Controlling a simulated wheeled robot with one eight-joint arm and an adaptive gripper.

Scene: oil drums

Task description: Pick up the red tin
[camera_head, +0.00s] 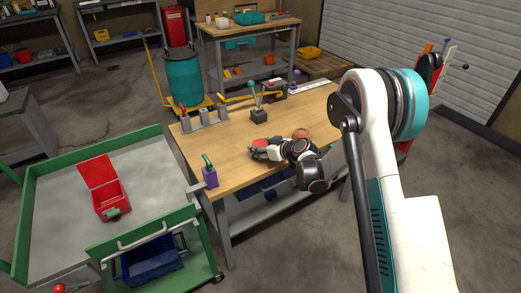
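A small red round thing (260,143), likely the red tin, is on the wooden workbench (235,165), near the middle of its top. My gripper (257,152) is low over the bench, right at the red thing, and partly hides it. The fingers look to be at its near side. The view is too small to tell whether they are closed on it or whether it touches the bench.
An orange-brown round thing (301,133) is just behind my wrist. A dark holder with tools (259,116) and a grey rack (205,120) stand farther back. A purple container (210,177) is at the bench's left corner. A green cart (60,185) holds an open red box (110,200).

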